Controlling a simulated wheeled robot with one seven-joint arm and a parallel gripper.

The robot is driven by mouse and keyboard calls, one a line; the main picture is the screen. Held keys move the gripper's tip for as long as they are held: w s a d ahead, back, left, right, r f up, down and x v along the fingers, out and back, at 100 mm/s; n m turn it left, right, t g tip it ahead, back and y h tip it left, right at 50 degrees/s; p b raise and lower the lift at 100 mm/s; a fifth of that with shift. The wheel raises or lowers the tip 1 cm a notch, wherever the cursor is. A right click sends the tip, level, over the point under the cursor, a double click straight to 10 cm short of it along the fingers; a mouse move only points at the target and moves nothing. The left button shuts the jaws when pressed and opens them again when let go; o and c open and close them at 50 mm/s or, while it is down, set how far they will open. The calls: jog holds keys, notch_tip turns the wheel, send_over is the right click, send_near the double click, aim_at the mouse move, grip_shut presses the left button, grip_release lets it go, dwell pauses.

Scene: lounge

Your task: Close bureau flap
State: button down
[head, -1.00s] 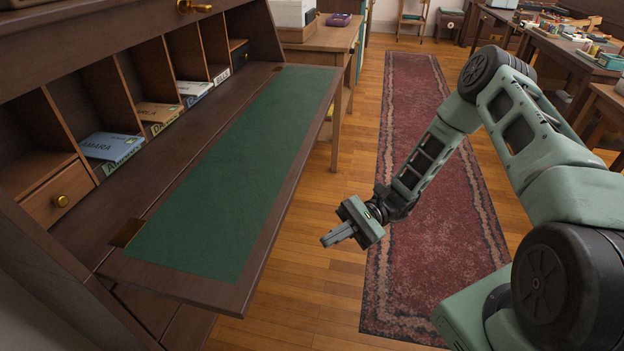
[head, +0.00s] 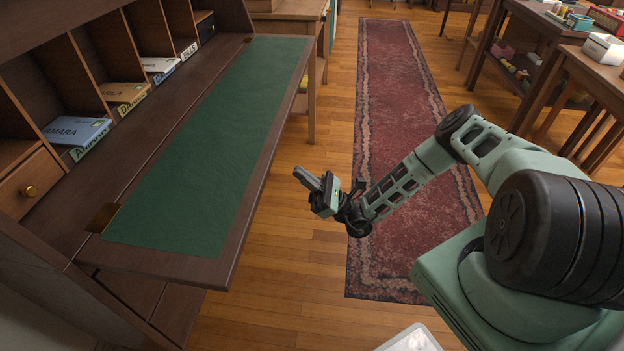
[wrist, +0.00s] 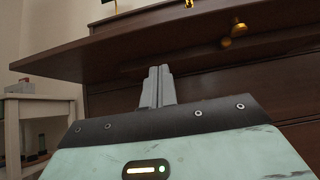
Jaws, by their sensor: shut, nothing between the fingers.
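The bureau flap (head: 246,207) is lowered flat, with a green writing surface (head: 205,150) inset in dark wood and brass hinges at its inner edge. In the wrist view the flap (wrist: 180,47) is seen from below its edge, above the fingertips. My gripper (head: 307,178) is shut and empty. It is to the right of the flap's outer edge in the head view and looks lower than the flap. In the wrist view my gripper (wrist: 157,80) points toward the bureau's drawer front (wrist: 210,85), under the flap. I see no contact with the flap.
Pigeonholes hold several labelled packets, such as a blue one (head: 77,132). A small bureau drawer (head: 28,185) with a brass knob is at left. A red rug (head: 400,110) lies on the floor at right. A wooden side table (head: 312,80) stands beyond the flap. Cluttered tables stand at far right.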

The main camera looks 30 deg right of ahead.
notch_tip(320, 180, up, 7)
jog(key=w+a, duration=0.2)
jog(key=shift+a+r+p, duration=0.2)
jog(key=shift+a+p, duration=0.1)
jog(key=shift+a, duration=0.1)
